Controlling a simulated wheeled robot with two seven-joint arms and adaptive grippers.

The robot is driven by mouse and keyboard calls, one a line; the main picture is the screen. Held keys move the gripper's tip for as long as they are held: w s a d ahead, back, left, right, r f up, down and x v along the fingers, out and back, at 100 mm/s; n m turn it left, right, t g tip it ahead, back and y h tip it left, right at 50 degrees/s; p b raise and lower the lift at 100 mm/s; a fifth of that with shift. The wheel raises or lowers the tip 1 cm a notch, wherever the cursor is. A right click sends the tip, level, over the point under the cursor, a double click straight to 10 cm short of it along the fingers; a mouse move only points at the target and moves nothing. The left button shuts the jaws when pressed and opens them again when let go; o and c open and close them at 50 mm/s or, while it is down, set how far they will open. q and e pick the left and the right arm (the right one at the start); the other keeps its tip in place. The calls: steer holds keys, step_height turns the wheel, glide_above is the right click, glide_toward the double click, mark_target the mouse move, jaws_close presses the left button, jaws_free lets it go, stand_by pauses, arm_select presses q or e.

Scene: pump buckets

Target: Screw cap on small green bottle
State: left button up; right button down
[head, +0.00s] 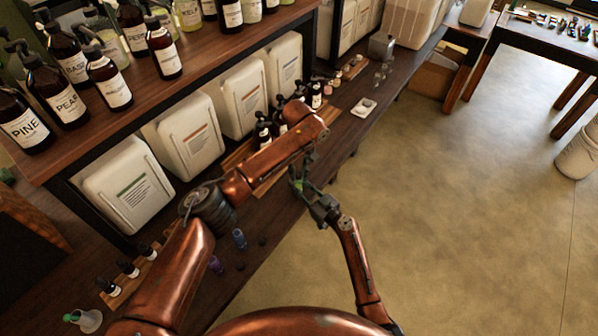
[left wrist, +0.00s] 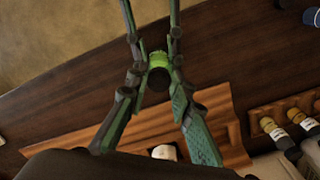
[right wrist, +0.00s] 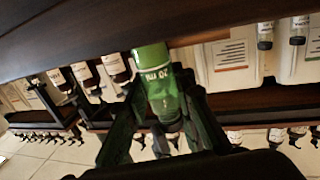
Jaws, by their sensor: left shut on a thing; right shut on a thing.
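The small green bottle (right wrist: 158,85) lies between the fingers of my right gripper (right wrist: 165,100), its white lettering upside down in the right wrist view. My right gripper is shut on it. In the left wrist view, a round green piece (left wrist: 158,60) with a dark round part below it sits between the fingers of my left gripper (left wrist: 155,68). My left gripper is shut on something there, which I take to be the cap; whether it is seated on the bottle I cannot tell. In the head view, my left gripper (head: 297,180) and right gripper (head: 322,209) meet closely.
A dark bench (head: 262,232) runs below, with a wooden board (left wrist: 215,115) and small dark bottles (head: 265,130). Large white containers (head: 190,135) stand along the back, under a shelf of pump bottles (head: 107,80). Open floor (head: 460,200) lies to the right.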

arm_select(q)
steer(key=m, duration=0.6)
steer(key=shift+a, duration=0.15)
steer(key=m, duration=0.5)
steer(key=shift+a+m, duration=0.15)
steer(key=shift+m, duration=0.15)
steer(key=m, duration=0.5)
steer(key=shift+w+a+m, duration=0.1)
steer(key=shift+w+m, duration=0.1)
steer(key=shift+m, duration=0.2)
steer(key=m, duration=0.5)
steer(key=shift+w+m, duration=0.15)
steer(key=shift+m, duration=0.15)
steer(key=m, duration=0.3)
steer(key=shift+w+m, duration=0.1)
steer(key=shift+m, duration=0.2)
steer(key=m, duration=0.9)
steer(key=shift+w+m, duration=0.15)
steer(key=shift+m, duration=0.15)
steer(key=m, duration=0.6)
steer(key=shift+d+f, duration=0.1)
steer(key=shift+d, duration=0.2)
steer(key=m, duration=0.4)
steer(key=shift+d, duration=0.15)
steer(key=o, duration=0.8)
steer(key=shift+c, duration=0.2)
step_height(320, 180, up, 12)
